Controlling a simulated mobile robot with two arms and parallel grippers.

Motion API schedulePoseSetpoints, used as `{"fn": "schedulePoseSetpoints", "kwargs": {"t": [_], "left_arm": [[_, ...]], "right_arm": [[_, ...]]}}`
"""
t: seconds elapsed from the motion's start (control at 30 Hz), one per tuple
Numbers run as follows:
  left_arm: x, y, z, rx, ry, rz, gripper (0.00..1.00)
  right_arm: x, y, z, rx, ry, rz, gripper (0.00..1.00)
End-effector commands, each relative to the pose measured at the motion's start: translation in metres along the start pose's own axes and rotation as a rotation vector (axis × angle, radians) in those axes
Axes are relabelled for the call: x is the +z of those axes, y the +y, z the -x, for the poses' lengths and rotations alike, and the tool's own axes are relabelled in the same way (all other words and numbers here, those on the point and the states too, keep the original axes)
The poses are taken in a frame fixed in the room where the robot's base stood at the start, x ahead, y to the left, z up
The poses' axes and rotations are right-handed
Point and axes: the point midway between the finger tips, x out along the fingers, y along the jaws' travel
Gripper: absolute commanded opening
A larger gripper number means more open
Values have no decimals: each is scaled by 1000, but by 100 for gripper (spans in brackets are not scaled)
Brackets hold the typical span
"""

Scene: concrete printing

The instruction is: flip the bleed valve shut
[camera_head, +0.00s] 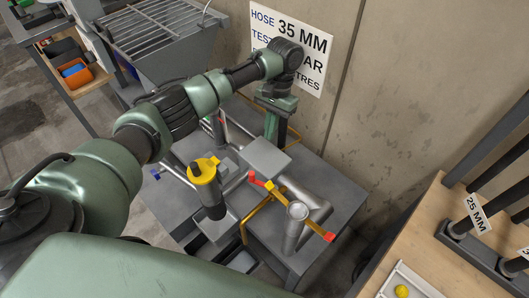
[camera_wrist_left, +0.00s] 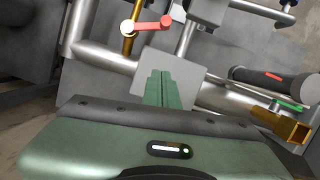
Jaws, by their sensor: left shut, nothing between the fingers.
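A red lever (camera_head: 266,184) shows on the pipework by the grey plate; in the wrist view a red lever (camera_wrist_left: 150,24) with a pale round end sits above the pipe. No label shows which handle is the bleed valve. A small blue handle (camera_head: 156,174) shows at the left of the table. In the wrist view a green handle (camera_wrist_left: 288,104) lies by a brass-coloured fitting. My left gripper (camera_head: 271,125) points down above the back of the table, shut and empty; its fingers (camera_wrist_left: 159,88) appear in front of the grey plate (camera_wrist_left: 172,75). My right gripper is out of view.
A yellow-capped dark cylinder (camera_head: 207,190) stands left of the grey plate (camera_head: 265,157). An upright pipe (camera_head: 294,228) stands at the front right. The wall with a hose sign (camera_head: 300,45) is close behind. A wooden bench (camera_head: 430,240) stands at the right.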

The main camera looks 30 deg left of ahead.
Motion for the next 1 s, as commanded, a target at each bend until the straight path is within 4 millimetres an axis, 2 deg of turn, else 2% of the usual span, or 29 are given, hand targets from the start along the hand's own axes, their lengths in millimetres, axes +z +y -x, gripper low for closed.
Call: {"fn": "schedulePoseSetpoints", "kwargs": {"t": [0.37, 0.53, 0.67, 1.0], "left_arm": [[0, 0, 0, 0, -1, 0, 0], [1, 0, -11, 0, -3, 0, 0], [1, 0, -32, -1, -4, 0, 0], [2, 0, -104, 0, -4, 0, 0]], "right_arm": [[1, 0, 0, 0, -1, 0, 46], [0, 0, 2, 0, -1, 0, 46], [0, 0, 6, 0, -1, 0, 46], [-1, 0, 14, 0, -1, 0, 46]]}}
